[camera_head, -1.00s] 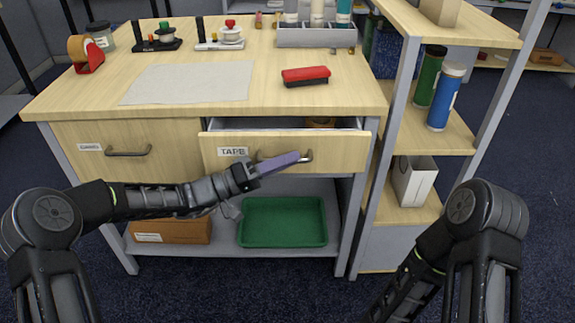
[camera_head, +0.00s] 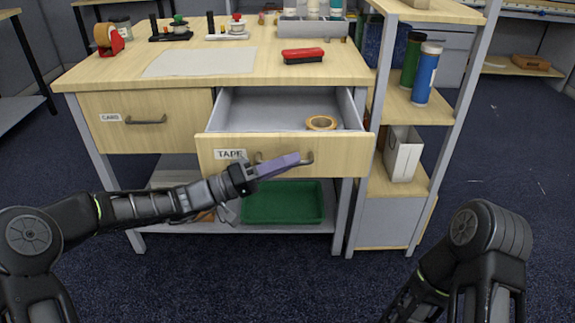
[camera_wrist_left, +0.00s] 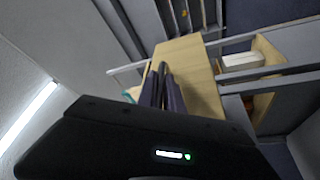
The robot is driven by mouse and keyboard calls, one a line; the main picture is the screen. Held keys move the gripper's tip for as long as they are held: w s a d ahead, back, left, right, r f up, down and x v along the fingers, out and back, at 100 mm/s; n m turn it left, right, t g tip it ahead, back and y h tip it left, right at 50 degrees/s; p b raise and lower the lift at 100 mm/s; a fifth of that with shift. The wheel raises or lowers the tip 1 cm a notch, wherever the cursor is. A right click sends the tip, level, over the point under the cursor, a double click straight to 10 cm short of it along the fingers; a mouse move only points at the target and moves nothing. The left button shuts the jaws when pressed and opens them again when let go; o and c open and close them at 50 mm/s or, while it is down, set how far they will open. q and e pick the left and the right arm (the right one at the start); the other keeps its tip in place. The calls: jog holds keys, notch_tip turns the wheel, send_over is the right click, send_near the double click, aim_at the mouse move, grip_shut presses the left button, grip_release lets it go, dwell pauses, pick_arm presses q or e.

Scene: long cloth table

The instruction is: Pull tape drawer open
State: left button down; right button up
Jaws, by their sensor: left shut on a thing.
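The drawer labelled TAPE (camera_head: 225,141) is pulled well out from the desk. Its grey inside shows, with a roll of tape (camera_head: 321,123) lying near the front right. A dark bar handle (camera_head: 308,160) is on its front. My left gripper (camera_head: 296,158) is at the handle, shut on it, and its purple fingers hide the handle's middle. In the left wrist view the two fingers (camera_wrist_left: 163,75) point at the pale wood of the drawer front (camera_wrist_left: 190,62). My right gripper is out of view; only part of that arm shows at the lower right.
The CARD drawer (camera_head: 168,123) to the left is closed. A green bin (camera_head: 282,202) is on the shelf below. A shelf unit with a green bottle (camera_head: 411,60) and a blue bottle (camera_head: 426,75) stands close on the right. The floor in front is clear.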

pick_arm(q)
jog(key=c, duration=1.8)
grip_release()
jog(key=shift+o, duration=0.2)
jog(key=v, duration=0.7)
jog(key=shift+a+f+p, duration=0.15)
jog(key=shift+a+p, duration=0.2)
jog(key=shift+p, duration=0.1)
